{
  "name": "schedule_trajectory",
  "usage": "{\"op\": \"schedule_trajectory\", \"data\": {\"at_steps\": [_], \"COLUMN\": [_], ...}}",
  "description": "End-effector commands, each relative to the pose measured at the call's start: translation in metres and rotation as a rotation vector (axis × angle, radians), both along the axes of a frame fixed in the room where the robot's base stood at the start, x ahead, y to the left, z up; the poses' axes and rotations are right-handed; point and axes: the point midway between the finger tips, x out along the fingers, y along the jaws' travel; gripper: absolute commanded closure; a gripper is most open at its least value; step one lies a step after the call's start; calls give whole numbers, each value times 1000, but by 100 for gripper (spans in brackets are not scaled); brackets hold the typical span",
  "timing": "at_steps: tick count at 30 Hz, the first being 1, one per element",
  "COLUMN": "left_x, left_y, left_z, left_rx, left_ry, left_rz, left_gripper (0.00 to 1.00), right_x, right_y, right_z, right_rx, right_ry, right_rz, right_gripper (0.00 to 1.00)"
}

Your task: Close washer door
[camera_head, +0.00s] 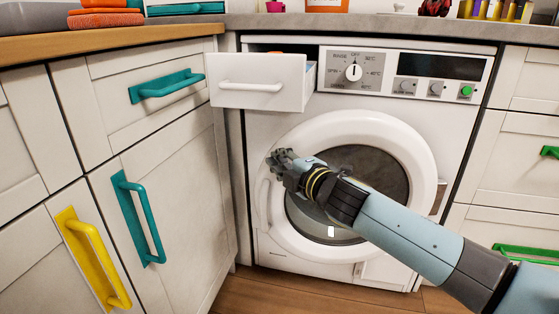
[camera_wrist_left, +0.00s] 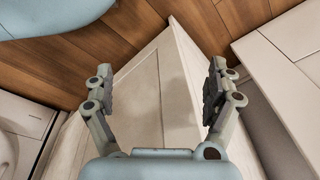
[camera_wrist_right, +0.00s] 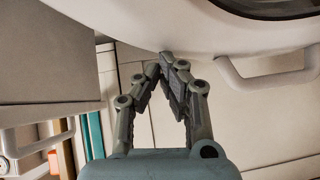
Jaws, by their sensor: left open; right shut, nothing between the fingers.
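The washer (camera_head: 460,130) is white, with a round white door (camera_head: 375,125) around dark glass. The door's white handle (camera_head: 263,205) is at its left side; the handle also shows in the right wrist view (camera_wrist_right: 262,82). The door looks near the washer front, but I cannot tell whether it is fully shut. My right gripper (camera_head: 276,160) is shut and empty, in front of the door's upper left rim. In the right wrist view its fingertips (camera_wrist_right: 166,66) are close to the rim; contact is unclear. My left gripper (camera_wrist_left: 160,85) is open and empty, in its wrist view only.
The detergent drawer (camera_head: 255,82) sticks out at the washer's upper left. White cabinets with teal (camera_head: 140,215) and yellow (camera_head: 95,255) handles stand at left. Cabinets with green handles (camera_head: 525,252) stand at right. A grey counter (camera_head: 400,25) runs above the washer.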

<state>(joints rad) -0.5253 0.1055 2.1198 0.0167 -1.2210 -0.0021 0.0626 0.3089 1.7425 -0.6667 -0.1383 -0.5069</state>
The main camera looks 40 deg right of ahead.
Motion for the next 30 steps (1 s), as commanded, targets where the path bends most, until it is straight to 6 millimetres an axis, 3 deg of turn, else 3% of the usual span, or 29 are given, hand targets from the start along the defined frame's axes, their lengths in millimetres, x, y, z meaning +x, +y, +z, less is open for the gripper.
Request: {"op": "schedule_trajectory", "data": {"at_steps": [8,21,30], "left_x": [-1,25,28], "left_y": [0,-18,-19], "left_z": [-3,44,53], "left_rx": [-1,-41,-46], "left_ry": [4,-120,-136], "left_rz": [0,-14,-16], "left_gripper": [11,11,11], "right_x": [5,85,93], "right_y": [-2,-59,-68], "right_z": [-1,-5,4], "right_rx": [0,-1,-5], "right_ry": [-1,3,-4], "right_rz": [-11,-235,-263], "right_gripper": [100,100,100]}}
